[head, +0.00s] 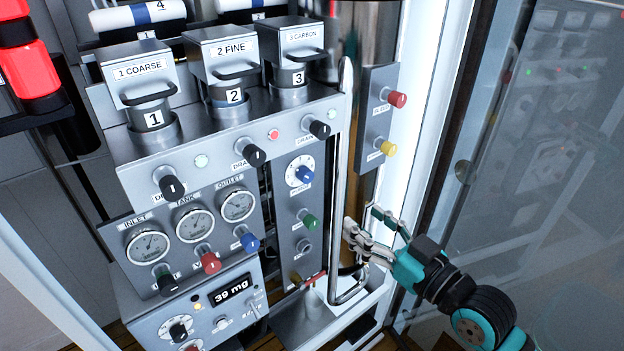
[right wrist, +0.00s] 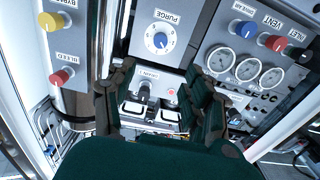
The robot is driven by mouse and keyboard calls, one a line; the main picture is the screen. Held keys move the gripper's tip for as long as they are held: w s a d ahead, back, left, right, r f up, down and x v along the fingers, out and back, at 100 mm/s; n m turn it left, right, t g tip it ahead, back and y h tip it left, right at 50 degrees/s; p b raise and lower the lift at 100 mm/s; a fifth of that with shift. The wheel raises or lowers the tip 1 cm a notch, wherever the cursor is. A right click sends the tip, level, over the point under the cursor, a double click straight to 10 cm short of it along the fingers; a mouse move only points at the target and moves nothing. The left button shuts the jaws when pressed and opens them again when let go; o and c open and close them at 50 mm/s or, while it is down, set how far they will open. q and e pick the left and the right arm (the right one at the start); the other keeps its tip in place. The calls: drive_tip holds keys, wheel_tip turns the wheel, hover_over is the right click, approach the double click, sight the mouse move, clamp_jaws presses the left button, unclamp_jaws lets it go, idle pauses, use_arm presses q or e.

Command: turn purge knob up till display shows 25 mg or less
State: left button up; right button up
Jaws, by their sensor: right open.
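The purge knob (head: 304,174) is a blue knob on a round white dial, upright on the narrow grey panel right of the gauges. It also shows in the right wrist view, labelled PURGE (right wrist: 160,41), beyond the fingers and uncovered. The display (head: 231,289) at the lower left reads 39 mg. My right gripper (head: 362,228) is open and empty, right of and below the purge knob, near a vertical metal pipe. Its two fingers (right wrist: 160,80) stand apart in the right wrist view. My left gripper is not in view.
A green knob (head: 309,221) sits below the purge dial. A bent metal pipe (head: 334,200) runs between that panel and my right gripper. Red (head: 397,99) and yellow (head: 388,148) knobs stick out at the upper right. A glass door (head: 560,200) stands open on the right.

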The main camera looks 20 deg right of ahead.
sight(309, 177)
drive_tip(key=p+x, duration=0.2)
drive_tip(key=x, duration=1.4)
drive_tip(key=shift+w+p, duration=0.1)
drive_tip(key=shift+p, duration=0.25)
clamp_jaws()
